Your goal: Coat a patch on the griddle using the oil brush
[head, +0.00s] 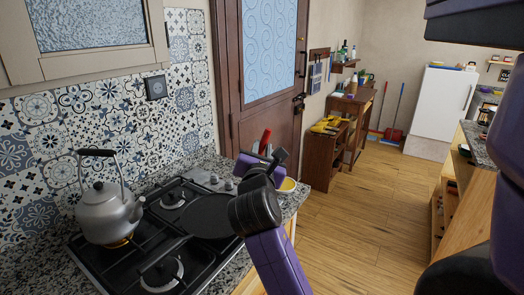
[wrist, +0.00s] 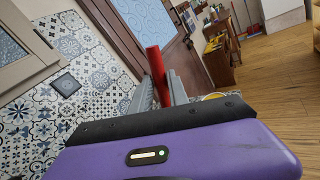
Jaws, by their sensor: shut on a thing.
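The griddle (head: 207,215) is a flat dark pan with a long handle, lying on the black gas stove (head: 98,262). My gripper (head: 262,160) is above the counter just beyond the griddle, near its right side. It is shut on a red handle (head: 265,141), which I take to be the oil brush. The handle also shows between my two grey fingers in the wrist view (wrist: 157,72), slightly tilted. The brush's bristle end is hidden in both views. My own arm covers the right edge of the griddle in the head view.
A grey kettle (head: 108,213) stands on the left burner, with a glow beneath it. A yellow bowl (head: 288,186) sits on the counter right of my gripper, partly hidden. The tiled wall (head: 120,135) rises behind the stove. Wooden floor (head: 350,230) is open to the right.

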